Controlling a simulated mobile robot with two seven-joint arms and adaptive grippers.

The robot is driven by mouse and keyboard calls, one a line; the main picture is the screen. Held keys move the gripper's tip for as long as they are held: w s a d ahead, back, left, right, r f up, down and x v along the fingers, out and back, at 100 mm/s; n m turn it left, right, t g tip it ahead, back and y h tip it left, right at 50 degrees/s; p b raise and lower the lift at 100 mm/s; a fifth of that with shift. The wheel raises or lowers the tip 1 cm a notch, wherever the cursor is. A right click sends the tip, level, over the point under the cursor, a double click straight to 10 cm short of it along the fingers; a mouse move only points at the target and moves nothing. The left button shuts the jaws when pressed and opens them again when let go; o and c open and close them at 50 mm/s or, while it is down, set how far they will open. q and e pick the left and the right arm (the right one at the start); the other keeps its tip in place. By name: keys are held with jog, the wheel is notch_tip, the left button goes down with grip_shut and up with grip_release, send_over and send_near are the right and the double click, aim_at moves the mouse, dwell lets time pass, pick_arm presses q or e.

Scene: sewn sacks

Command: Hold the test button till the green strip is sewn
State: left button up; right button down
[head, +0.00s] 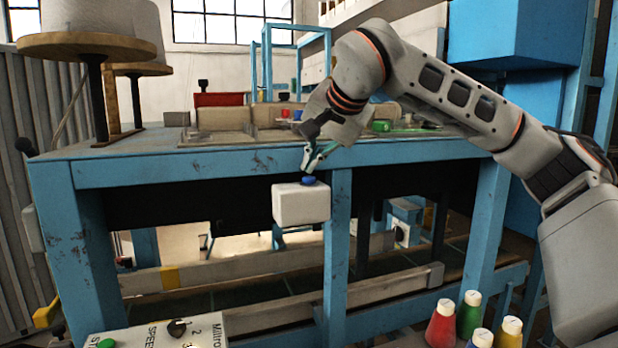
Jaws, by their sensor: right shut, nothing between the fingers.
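A white box (301,205) with a blue button (309,181) on top is fixed at the front of the blue table frame. My right gripper (309,169) reaches down from above with its fingers shut and empty. Its tips are at the top of the blue button; I cannot tell whether they press it. A green strip (422,131) lies on the tabletop, partly behind my right arm, with a small green block (381,126) near it. My left gripper is out of view.
The blue table (200,165) spans the middle. Large spools (86,47) stand at the left. A panel (170,330) with a green button and a speed knob is at the lower left. Several capped bottles, including a red one (441,325), stand at the lower right.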

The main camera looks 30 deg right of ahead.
jog(key=shift+f, duration=0.75)
dwell(0.8)
jog(key=shift+r, duration=0.15)
dwell(5.6)
jog(key=shift+r+p, duration=0.85)
jog(key=shift+p, duration=0.15)
